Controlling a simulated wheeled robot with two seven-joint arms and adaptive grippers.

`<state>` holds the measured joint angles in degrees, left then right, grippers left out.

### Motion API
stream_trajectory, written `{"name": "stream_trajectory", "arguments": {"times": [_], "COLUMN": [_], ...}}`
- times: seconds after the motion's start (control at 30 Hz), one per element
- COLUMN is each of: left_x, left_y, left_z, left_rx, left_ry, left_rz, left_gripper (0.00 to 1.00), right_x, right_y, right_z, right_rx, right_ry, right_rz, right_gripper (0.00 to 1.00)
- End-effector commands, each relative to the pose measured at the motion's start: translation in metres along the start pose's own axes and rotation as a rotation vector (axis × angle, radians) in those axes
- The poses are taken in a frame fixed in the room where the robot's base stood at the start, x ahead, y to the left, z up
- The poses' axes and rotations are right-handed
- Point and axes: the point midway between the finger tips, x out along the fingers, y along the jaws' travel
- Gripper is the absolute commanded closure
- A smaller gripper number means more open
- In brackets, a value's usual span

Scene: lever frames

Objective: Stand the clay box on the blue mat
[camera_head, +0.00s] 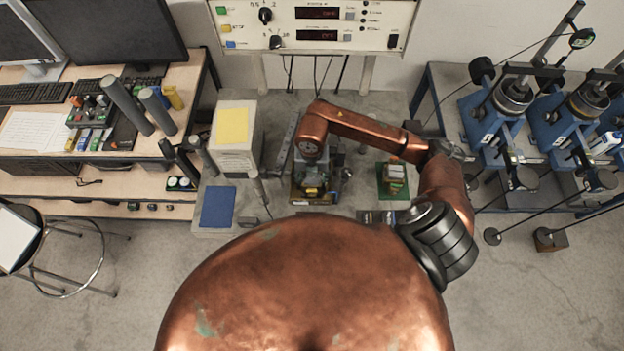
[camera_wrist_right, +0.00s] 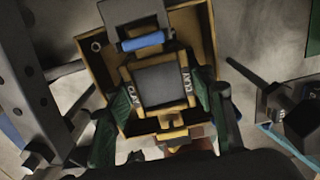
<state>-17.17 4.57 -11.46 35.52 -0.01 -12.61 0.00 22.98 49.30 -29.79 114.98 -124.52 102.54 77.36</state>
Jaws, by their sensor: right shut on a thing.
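The blue mat (camera_head: 217,207) lies flat and bare on a light surface, left of my right gripper (camera_head: 311,180) in the head view. The clay box (camera_wrist_right: 160,85) shows in the right wrist view with a dark grey face, tan edges and "CLAY" labels on two sides. My right gripper's green-padded fingers (camera_wrist_right: 162,100) are shut on it from both sides. The box is over or inside a tan-walled tray (camera_wrist_right: 88,45); I cannot tell whether it touches the bottom. In the head view my gripper largely hides it. My left gripper is not in view.
A yellow mat (camera_head: 232,126) lies on a pale raised block behind the blue mat. A green mat (camera_head: 394,193) at right bears an orange-and-grey thing (camera_head: 394,172). A grey perforated bar (camera_wrist_right: 35,95) stands left of the tray. Blue-based apparatus (camera_head: 510,120) occupies the right.

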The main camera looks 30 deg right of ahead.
Motion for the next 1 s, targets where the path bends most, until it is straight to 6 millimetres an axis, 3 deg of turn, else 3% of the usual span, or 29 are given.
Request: {"name": "stream_trajectory", "arguments": {"times": [0.13,0.33,1.0], "left_x": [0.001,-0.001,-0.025], "left_y": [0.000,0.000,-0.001], "left_z": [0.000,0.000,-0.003], "left_rx": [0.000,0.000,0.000], "left_ry": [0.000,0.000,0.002], "left_rz": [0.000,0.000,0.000], "left_gripper": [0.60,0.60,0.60], "right_x": [0.006,0.004,-0.035], "right_y": [0.002,0.002,0.001], "right_z": [-0.004,-0.005,-0.002], "right_rx": [0.000,0.000,0.000], "right_ry": [0.008,0.010,0.003], "right_rz": [0.005,0.005,0.004], "right_gripper": [0.86,0.86,0.86]}}
